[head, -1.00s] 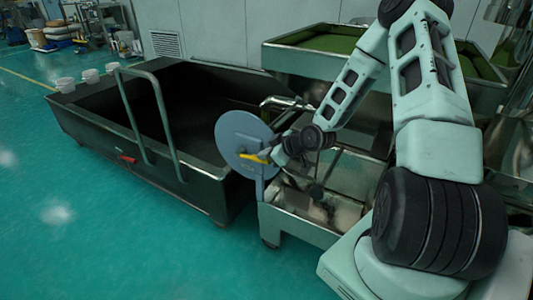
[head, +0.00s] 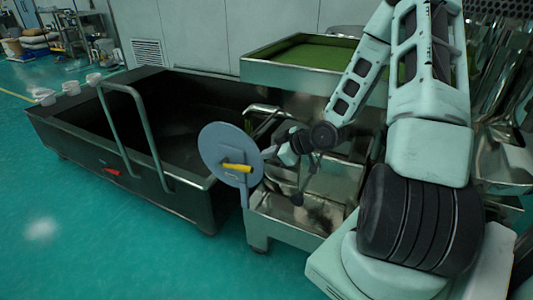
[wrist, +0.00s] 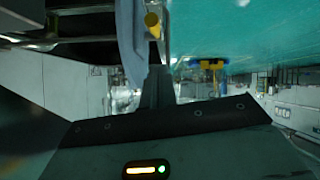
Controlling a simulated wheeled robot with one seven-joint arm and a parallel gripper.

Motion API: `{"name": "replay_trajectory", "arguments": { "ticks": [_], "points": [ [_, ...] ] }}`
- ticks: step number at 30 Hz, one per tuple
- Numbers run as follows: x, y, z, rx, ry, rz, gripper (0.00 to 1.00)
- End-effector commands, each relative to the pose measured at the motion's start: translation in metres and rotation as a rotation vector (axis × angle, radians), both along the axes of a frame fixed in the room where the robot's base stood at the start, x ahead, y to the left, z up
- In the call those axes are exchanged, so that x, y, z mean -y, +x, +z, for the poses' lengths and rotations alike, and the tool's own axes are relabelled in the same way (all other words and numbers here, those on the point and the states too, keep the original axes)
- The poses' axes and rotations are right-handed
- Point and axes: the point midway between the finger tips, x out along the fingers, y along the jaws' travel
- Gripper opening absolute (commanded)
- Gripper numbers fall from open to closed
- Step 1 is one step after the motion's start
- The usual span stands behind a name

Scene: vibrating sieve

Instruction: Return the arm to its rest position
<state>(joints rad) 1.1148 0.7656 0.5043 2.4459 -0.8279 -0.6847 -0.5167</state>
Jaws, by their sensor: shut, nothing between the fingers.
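My arm rises at the right of the head view and bends down to the left. My gripper (head: 270,153) is shut and empty at its end, just right of a round grey-blue disc with a yellow handle (head: 237,168). The gripper looks apart from the handle; its exact distance from the disc is hard to tell. In the wrist view, the dark gripper fingers (wrist: 157,88) are together, and the disc shows nearly edge-on (wrist: 132,45) with the yellow handle (wrist: 152,22) beside it.
A long dark open bin (head: 105,165) with a tubular handle stands at the left. A metal sieve frame (head: 285,230) stands below and behind my gripper. A green-topped tray (head: 310,52) is above it. The green floor at the lower left is clear.

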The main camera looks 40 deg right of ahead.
Motion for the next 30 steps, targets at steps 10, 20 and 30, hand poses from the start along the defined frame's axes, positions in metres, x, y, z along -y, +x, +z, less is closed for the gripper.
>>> {"name": "replay_trajectory", "arguments": {
  "ticks": [10,20,30],
  "points": [
    [0.0,0.0,0.0,0.0,0.0,0.0,0.0],
    [-0.052,0.006,0.005,-0.162,-0.053,0.073,0.0],
    [-0.172,-0.029,0.037,-0.49,-0.184,0.132,0.0]
  ]
}}
